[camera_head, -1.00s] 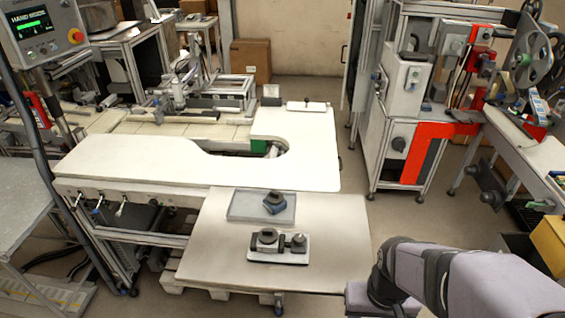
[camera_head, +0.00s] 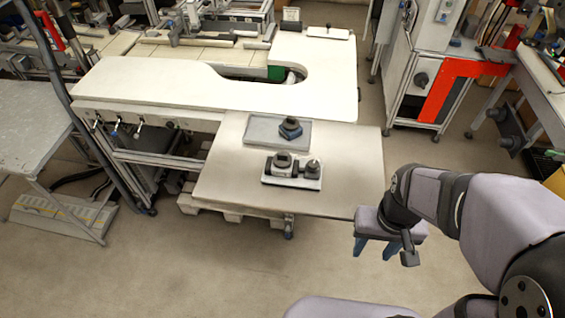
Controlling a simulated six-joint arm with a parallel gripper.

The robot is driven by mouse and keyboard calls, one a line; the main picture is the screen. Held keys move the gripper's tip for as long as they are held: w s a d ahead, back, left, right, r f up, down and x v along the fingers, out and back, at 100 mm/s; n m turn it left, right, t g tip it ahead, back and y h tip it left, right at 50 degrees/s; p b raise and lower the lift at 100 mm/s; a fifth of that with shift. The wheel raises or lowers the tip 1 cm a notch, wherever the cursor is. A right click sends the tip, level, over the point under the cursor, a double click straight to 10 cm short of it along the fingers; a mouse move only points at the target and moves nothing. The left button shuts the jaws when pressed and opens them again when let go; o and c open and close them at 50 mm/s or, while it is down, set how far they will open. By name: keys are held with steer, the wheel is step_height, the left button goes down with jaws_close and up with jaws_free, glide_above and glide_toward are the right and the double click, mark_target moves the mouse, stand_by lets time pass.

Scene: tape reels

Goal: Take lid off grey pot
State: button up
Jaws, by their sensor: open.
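A dark grey pot-like piece (camera_head: 282,161) stands on a small white base (camera_head: 291,181) on the near table. A smaller dark knobbed piece (camera_head: 312,169) stands beside it on the same base. Whether either one is the grey pot, and where a lid sits, is too small to tell. A dark blue piece (camera_head: 290,128) rests on a shallow grey tray (camera_head: 262,130) just behind. My gripper (camera_head: 375,249) has blue fingers that are apart and point downward. It is empty, off the table's front right corner, right of and nearer than the pot-like piece.
The near table (camera_head: 230,185) has bare room left and right of the white base. A larger white table (camera_head: 150,85) with a rounded cutout adjoins behind it. A machine with a red panel (camera_head: 445,90) stands at the back right.

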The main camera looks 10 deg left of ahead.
steer(key=shift+o, duration=0.2)
stand_by(0.5)
steer(key=t+b, duration=0.1)
steer(key=b, duration=0.2)
glide_toward(283, 154)
steer(key=shift+w+f+p, duration=0.15)
steer(key=shift+f+p, duration=0.65)
steer(key=shift+f, duration=1.2)
steer(key=shift+w+f+p, duration=0.2)
steer(key=shift+f+p, duration=0.55)
steer(key=shift+f, duration=1.3)
steer(key=c, duration=1.1)
